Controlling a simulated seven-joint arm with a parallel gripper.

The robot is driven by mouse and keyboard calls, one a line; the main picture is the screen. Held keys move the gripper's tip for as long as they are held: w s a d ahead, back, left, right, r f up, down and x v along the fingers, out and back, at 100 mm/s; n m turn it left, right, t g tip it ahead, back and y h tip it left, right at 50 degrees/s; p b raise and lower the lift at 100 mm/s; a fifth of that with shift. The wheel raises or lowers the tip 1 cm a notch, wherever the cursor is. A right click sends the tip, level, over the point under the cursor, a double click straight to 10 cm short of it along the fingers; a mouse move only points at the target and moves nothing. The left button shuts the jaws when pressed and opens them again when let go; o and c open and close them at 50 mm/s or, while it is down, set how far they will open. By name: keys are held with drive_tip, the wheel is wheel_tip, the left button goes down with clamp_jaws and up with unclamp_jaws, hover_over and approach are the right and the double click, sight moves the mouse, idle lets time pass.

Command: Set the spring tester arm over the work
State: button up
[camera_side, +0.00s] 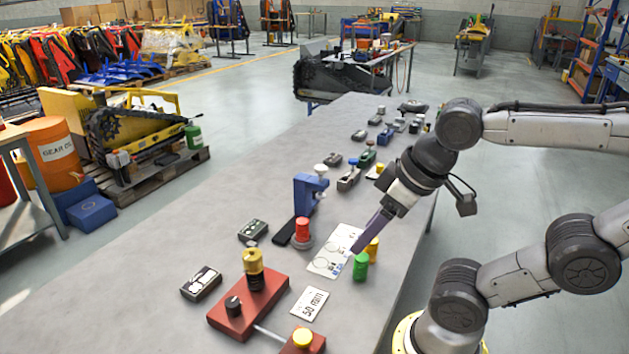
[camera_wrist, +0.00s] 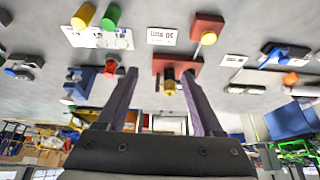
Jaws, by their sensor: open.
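A red base (camera_side: 243,303) on the grey table carries a yellow-topped black cylinder (camera_side: 254,270) and a short black knob (camera_side: 233,304). A metal rod (camera_side: 270,332) runs from it toward a red block (camera_side: 304,343) with a yellow button. These look like the tester, but I cannot tell which part is its arm. The red base (camera_wrist: 160,64) and brass-coloured cylinder (camera_wrist: 169,80) also show in the wrist view, between the fingers in the picture. My gripper (camera_side: 358,246) is open and empty, its purple fingers above the table, apart from the red base; it also shows in the wrist view (camera_wrist: 159,72).
A white "50 mm" card (camera_side: 309,303) lies beside the red base. Green (camera_side: 361,266) and yellow (camera_side: 372,249) cylinders, a red-topped knob (camera_side: 302,231) and a blue fixture (camera_side: 308,193) stand near my fingers. Black boxes (camera_side: 201,284) lie left. The table's left front is clear.

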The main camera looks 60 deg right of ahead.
drive_tip(key=w+d+r+m+g, duration=0.1)
drive_tip(key=w+d+r+m, duration=0.3)
drive_tip(key=w+r, duration=0.95)
drive_tip(key=w+d+f+m+g+h, duration=0.1)
drive_tip(key=w+d+f+m+g, duration=0.1)
drive_tip(key=w+d, duration=0.95)
drive_tip(key=w+d+f+m+g+y, duration=0.1)
drive_tip(key=w+d+f+m+g, duration=0.15)
drive_tip(key=d+f, duration=1.35)
drive_tip(key=f, duration=0.4)
drive_tip(key=d+f, duration=0.1)
drive_tip(key=f, duration=0.6)
drive_tip(key=shift+d+f, duration=0.15)
drive_tip(key=shift+f, duration=0.25)
clamp_jaws()
